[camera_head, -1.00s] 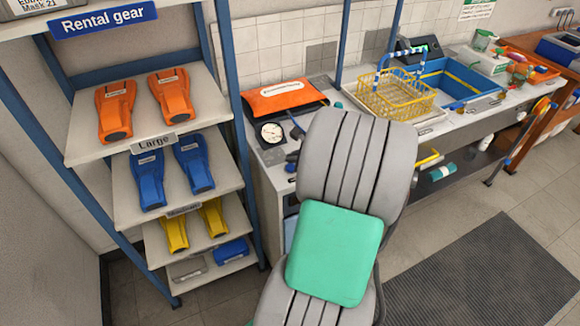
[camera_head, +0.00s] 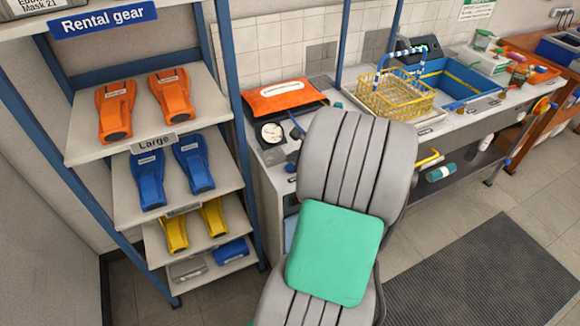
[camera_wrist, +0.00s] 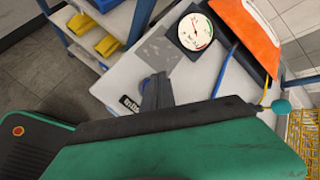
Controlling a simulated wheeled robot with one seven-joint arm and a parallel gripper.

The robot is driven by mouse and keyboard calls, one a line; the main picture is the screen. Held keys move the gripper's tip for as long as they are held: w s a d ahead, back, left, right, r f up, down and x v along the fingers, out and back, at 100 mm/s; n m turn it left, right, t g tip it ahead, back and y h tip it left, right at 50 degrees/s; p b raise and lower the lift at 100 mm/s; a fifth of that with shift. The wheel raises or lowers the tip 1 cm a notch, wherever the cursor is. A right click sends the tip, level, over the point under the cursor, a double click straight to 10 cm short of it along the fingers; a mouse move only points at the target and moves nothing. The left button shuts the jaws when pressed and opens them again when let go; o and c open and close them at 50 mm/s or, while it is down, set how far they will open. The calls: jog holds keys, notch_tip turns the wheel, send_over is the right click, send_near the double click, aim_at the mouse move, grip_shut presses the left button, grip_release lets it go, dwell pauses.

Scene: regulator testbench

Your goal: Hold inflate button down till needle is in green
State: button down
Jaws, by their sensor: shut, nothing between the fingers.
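A round white-faced gauge (camera_head: 271,132) on a dark square base stands on the bench left of my arm. In the wrist view the gauge (camera_wrist: 195,31) shows a thin needle and a coloured arc at the right of its dial; the exact reading is too small to tell. My gripper (camera_wrist: 155,92) shows as narrow dark fingers, shut and empty, over the pale bench top below and left of the gauge. A black label (camera_wrist: 129,104) with partly hidden white letters lies just left of the fingers. I cannot make out the inflate button or whether the fingers touch it.
An orange pouch (camera_head: 285,95) lies behind the gauge. A blue pen-like stick (camera_wrist: 226,66) lies right of the gauge. A yellow basket (camera_head: 395,97) and blue tray (camera_head: 445,83) stand farther right. A rental shelf (camera_head: 215,188) with fins is close on the left.

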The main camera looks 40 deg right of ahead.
jog(key=shift+f, duration=0.4)
jog(key=shift+f, duration=0.6)
dwell(2.0)
dwell(0.7)
jog(key=shift+r+p, duration=0.75)
jog(key=shift+r, duration=0.25)
notch_tip(320, 180, up, 5)
jog(key=p, duration=0.5)
jog(key=shift+r, duration=0.1)
